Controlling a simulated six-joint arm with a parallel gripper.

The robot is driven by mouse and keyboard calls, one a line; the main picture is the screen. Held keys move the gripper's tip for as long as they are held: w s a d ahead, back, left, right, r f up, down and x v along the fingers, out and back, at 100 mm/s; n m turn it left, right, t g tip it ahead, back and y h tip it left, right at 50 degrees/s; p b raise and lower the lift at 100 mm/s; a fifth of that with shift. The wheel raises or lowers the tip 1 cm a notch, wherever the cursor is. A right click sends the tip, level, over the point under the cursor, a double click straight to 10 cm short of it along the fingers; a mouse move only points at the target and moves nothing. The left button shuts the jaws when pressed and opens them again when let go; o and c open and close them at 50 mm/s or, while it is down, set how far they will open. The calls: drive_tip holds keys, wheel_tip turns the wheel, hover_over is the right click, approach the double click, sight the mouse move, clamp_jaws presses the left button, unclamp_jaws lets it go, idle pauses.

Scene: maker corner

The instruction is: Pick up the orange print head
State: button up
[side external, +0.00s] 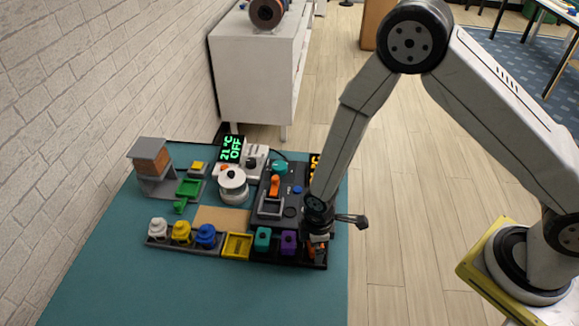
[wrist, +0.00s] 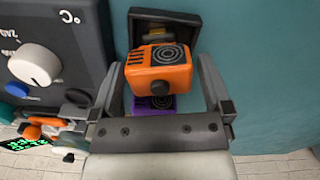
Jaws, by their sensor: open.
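The orange print head (wrist: 158,72) has a black ring pattern and a dark round knob. In the wrist view it sits between the two fingers of my open gripper (wrist: 164,82), with no clear grip on it. In the side view my gripper (side external: 318,236) is low over the right end of the dark rack (side external: 318,265), and the orange print head (side external: 311,250) is mostly hidden beneath it. The purple print head (wrist: 150,104) is close beside the orange one, partly covered by it and by my gripper. I cannot tell whether a finger touches the orange head.
The purple head (side external: 288,241), a teal head (side external: 262,238) and a yellow tray (side external: 237,245) stand in a row to the left. The dark machine (side external: 268,208) with a white knob (wrist: 35,64) is close by. Bare teal mat (side external: 200,295) is free in front.

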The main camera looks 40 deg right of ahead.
drive_tip(key=shift+c, duration=0.2)
drive_tip(key=c, duration=1.1)
drive_tip(key=shift+r, duration=0.15)
drive_tip(key=shift+c, duration=0.3)
drive_tip(key=shift+r, duration=4.85)
drive_tip(key=shift+w, duration=0.1)
drive_tip(key=w+a, duration=0.1)
drive_tip(key=w, duration=1.4)
drive_tip(key=shift+w+a+r+m, duration=0.25)
drive_tip(key=shift+w+a+m, duration=0.05)
drive_tip(key=shift+w, duration=0.1)
